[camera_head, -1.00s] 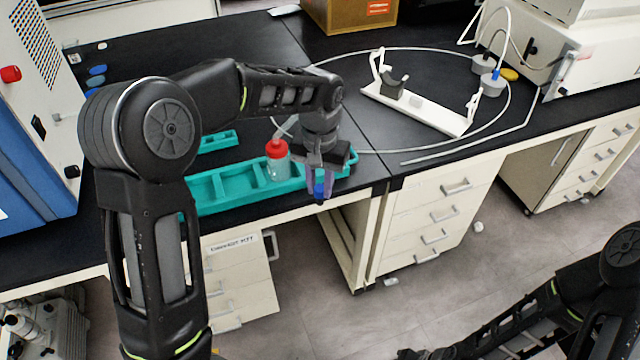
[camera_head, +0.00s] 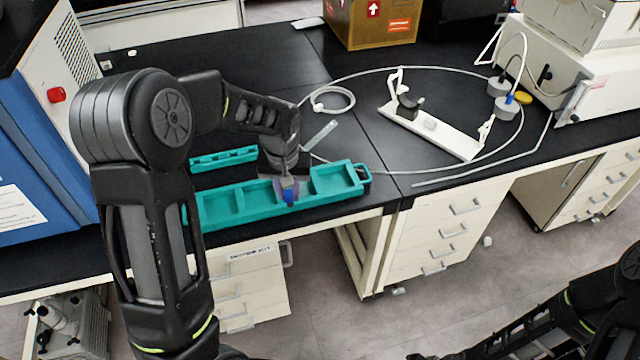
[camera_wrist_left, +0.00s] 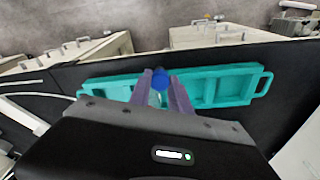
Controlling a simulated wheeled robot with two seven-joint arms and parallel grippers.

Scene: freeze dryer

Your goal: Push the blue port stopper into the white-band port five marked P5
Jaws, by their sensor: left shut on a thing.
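The blue port stopper (camera_head: 289,195) is held at the tips of my left gripper (camera_head: 287,184), over the front side of the teal tray (camera_head: 215,213). In the left wrist view the stopper (camera_wrist_left: 160,84) shows as a round blue end between the two purple-grey fingers (camera_wrist_left: 163,93). The gripper is shut on it. White-band port P5 cannot be made out in either view. Part of the blue and white machine (camera_head: 30,150) is hidden behind my left arm. My right forearm shows at the bottom right, with its gripper out of frame.
A smaller teal rack (camera_head: 223,159) lies behind the tray. A white stand (camera_head: 445,138) and a looped tube (camera_head: 505,151) lie on the bench to the right. A cardboard box (camera_head: 370,25) stands at the back. The black bench top between is mostly clear.

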